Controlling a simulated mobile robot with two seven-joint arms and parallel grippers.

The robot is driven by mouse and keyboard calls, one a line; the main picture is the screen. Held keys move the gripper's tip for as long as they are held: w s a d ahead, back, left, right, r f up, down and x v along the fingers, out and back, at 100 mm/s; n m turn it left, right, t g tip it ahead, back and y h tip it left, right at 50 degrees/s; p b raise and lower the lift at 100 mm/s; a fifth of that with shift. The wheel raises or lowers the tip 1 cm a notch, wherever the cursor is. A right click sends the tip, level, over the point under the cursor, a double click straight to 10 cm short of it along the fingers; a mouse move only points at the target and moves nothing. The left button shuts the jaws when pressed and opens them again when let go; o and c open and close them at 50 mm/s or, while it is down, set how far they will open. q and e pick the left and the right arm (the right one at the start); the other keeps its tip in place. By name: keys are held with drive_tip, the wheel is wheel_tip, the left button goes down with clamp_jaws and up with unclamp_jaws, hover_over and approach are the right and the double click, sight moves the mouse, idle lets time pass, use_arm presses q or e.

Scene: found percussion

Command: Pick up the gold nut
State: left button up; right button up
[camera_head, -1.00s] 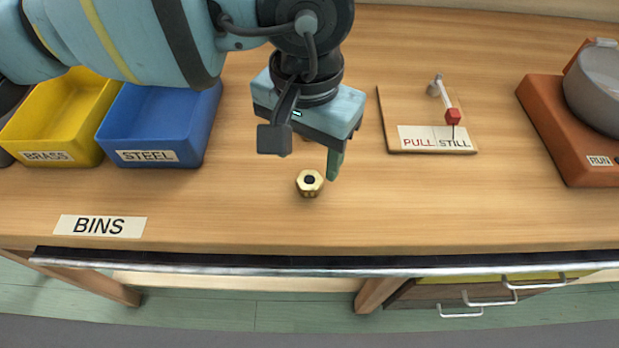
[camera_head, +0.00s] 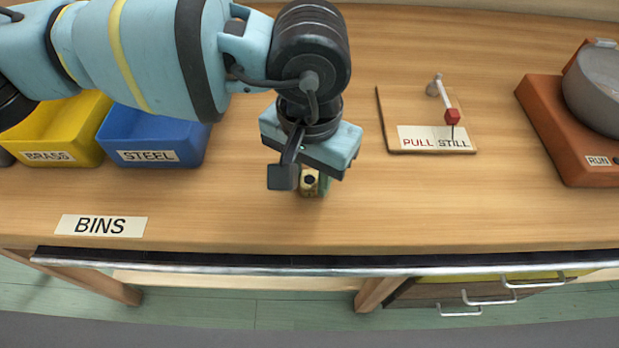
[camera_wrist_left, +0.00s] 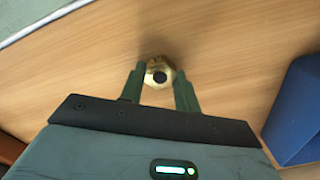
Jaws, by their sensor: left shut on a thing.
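The gripper body hides part of the nut in the head view. My right gripper is not in view.
A yellow bin (camera_head: 89,130) marked BRASS and a blue bin (camera_head: 190,148) marked STEEL stand at the left. A BINS label (camera_head: 102,225) lies near the front edge. A board with a red-tipped lever (camera_head: 452,116) and an orange-brown machine base (camera_head: 560,140) are at the right.

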sight(310, 179)
use_arm(q)
drive_tip(key=shift+r, duration=0.15)
wheel_tip(310, 179, up, 4)
drive_tip(key=shift+f, duration=0.25)
drive_tip(key=s+d, duration=0.1)
drive_tip(key=d, duration=0.4)
drive_tip(key=s+d+r+b, duration=0.1)
drive_tip(key=s+d, duration=0.1)
drive_tip(key=d, duration=0.3)
drive_tip(key=s+d, duration=0.2)
drive_tip(key=d, duration=0.3)
drive_tip(key=shift+d+r+b, duration=0.15)
drive_tip(key=shift+b, duration=0.2)
